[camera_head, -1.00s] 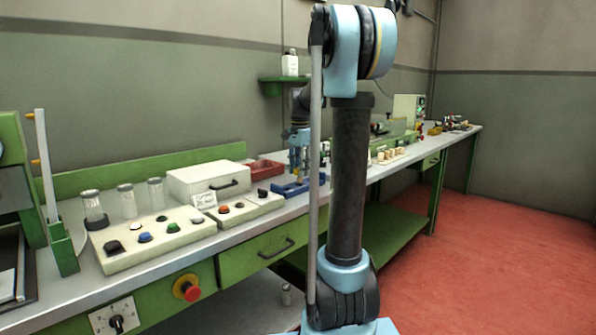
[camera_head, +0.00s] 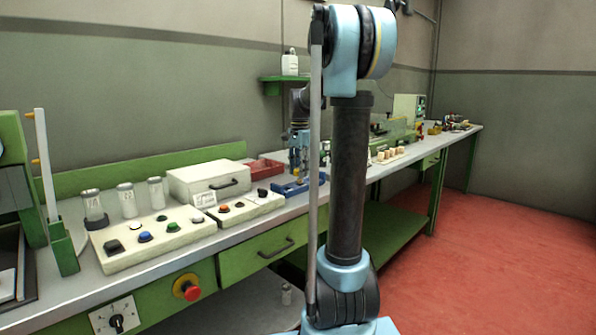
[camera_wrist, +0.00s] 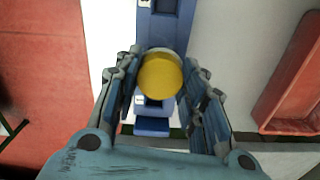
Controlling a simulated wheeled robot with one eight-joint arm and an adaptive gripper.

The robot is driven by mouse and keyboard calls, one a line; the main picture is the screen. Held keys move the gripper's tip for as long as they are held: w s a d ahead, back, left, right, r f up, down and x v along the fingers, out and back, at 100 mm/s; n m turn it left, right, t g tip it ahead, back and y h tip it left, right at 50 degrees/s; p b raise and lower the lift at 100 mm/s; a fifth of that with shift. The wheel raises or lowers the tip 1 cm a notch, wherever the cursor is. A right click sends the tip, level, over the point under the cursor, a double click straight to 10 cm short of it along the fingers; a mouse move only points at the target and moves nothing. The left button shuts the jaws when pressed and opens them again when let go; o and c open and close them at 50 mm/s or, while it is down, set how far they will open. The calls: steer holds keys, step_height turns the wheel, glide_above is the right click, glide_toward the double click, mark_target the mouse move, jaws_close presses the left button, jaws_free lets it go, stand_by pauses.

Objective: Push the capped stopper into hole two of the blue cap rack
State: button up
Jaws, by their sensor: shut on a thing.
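My gripper (camera_wrist: 161,64) is shut on the capped stopper (camera_wrist: 160,77), whose round yellow cap faces the camera in the wrist view. The cap hides the stopper's lower part. The blue cap rack (camera_wrist: 153,124) lies below it and runs up and down that view, with a dark square hole near the top edge. The cap covers part of the rack, so I cannot tell whether the stopper touches a hole.
A red tray (camera_wrist: 290,80) lies right of the rack in the wrist view, and behind it in the head view (camera_head: 264,168). A button box (camera_head: 238,208) and white case (camera_head: 207,180) stand left. Pale stoppers (camera_head: 390,153) stand in a row on the right.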

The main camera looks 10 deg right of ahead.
steer(key=shift+f, duration=0.95)
stand_by(1.2)
steer(key=o, duration=0.9)
step_height(320, 180, up, 12)
steer(key=shift+f, duration=0.1)
stand_by(0.3)
steer(key=s+f+n, duration=0.2)
steer(key=s+f, duration=0.2)
steer(key=s, duration=0.3)
steer(key=s+f+n+t, duration=0.1)
steer(key=s+f+n, duration=0.15)
steer(key=s, duration=0.35)
steer(key=s+f+n, duration=0.2)
steer(key=s+f, duration=0.2)
steer(key=s, duration=0.3)
steer(key=s+f+n+t, duration=0.1)
steer(key=s+f+n, duration=0.5)
steer(key=s+f, duration=0.8)
step_height(320, 180, down, 4)
steer(key=shift+s+a+r, duration=0.1)
steer(key=shift+s+a, duration=0.05)
steer(key=shift+s, duration=0.2)
